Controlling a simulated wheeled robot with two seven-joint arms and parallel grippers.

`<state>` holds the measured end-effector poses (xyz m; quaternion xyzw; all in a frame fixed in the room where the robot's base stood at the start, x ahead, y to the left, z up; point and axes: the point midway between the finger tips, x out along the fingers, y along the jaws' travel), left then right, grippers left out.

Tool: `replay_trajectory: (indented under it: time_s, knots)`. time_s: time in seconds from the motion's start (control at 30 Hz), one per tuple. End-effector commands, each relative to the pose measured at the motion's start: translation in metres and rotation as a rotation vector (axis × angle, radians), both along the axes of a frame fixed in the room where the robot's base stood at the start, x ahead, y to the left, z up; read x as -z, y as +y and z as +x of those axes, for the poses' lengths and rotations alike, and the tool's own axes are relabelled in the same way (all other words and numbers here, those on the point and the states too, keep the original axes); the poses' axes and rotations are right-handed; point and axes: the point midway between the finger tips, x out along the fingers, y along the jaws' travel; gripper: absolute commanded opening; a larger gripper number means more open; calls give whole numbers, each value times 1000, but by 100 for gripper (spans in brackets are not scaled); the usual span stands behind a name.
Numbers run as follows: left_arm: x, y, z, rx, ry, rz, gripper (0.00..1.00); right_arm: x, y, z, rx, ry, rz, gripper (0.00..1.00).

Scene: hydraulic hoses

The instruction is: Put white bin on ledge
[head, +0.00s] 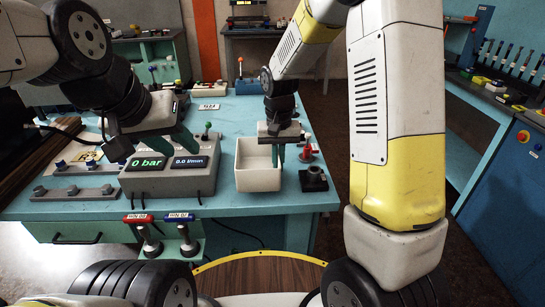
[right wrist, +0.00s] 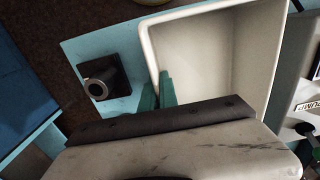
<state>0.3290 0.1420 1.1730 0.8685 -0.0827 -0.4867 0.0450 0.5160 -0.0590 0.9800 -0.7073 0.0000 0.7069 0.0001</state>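The white bin (head: 258,178) stands upright on the turquoise table, near its front right part, and looks empty. It fills much of the right wrist view (right wrist: 215,60). My right gripper (head: 279,155) points down at the bin's right wall. Its green fingers (right wrist: 158,92) lie close together on either side of that wall, one inside and one outside, and appear shut on it. My left gripper (head: 168,142) has its green fingers spread apart, with nothing between them, above the grey gauge box. I cannot tell which surface is the ledge.
The grey gauge box (head: 170,178) with two displays stands left of the bin. A black round fitting (head: 313,179) sits close to the bin's right. A red valve (head: 308,152) is behind it. Red and blue handled connectors (head: 148,238) hang at the table's front.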

Motion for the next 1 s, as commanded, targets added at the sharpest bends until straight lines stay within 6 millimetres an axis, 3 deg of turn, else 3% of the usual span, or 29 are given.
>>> replay_trajectory:
  time_s: [0.27, 0.5, 0.87, 0.9, 1.0]
  knots:
    - [0, 0, 0, 0, 0, 0, 36, 3, 5, 21, 1, 1, 0, 0]
    - [0, 0, 0, 0, 0, 0, 36, 37, 4, 19, 0, 1, 0, 0]
    - [0, 0, 0, 0, 0, 0, 36, 40, 4, 19, 0, 0, 0, 0]
    - [0, 0, 0, 0, 0, 0, 36, 40, 4, 19, 0, 0, 0, 11]
    - [0, 0, 0, 0, 0, 0, 36, 40, 4, 19, 0, 0, 0, 25]
